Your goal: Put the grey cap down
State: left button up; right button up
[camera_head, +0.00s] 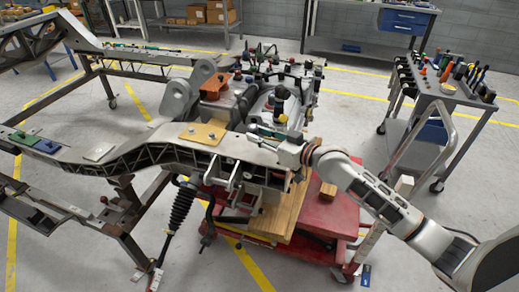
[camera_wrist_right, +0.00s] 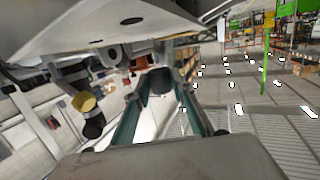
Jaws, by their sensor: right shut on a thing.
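My right gripper (camera_head: 258,131) reaches in from the right, above the chassis rail (camera_head: 170,138) and close to the engine assembly. It is shut on a small dark thing, taken to be the grey cap (camera_wrist_right: 159,82), between the ends of the teal fingers (camera_wrist_right: 158,95) in the right wrist view. In the head view the cap is too small or hidden to make out. I cannot tell whether it touches anything below. My left gripper is not in view.
The engine (camera_head: 285,95) rises behind the gripper. A tan plate (camera_head: 203,132) lies on the rail. A red cart (camera_head: 325,215) stands below, and a tool trolley (camera_head: 440,95) at right.

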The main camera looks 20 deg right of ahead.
aim_at(260, 152)
notch_tip(260, 152, down, 4)
jog(key=shift+b, duration=0.45)
jog(key=shift+f, duration=0.45)
jog(key=shift+f, duration=0.15)
jog(key=o, duration=0.7)
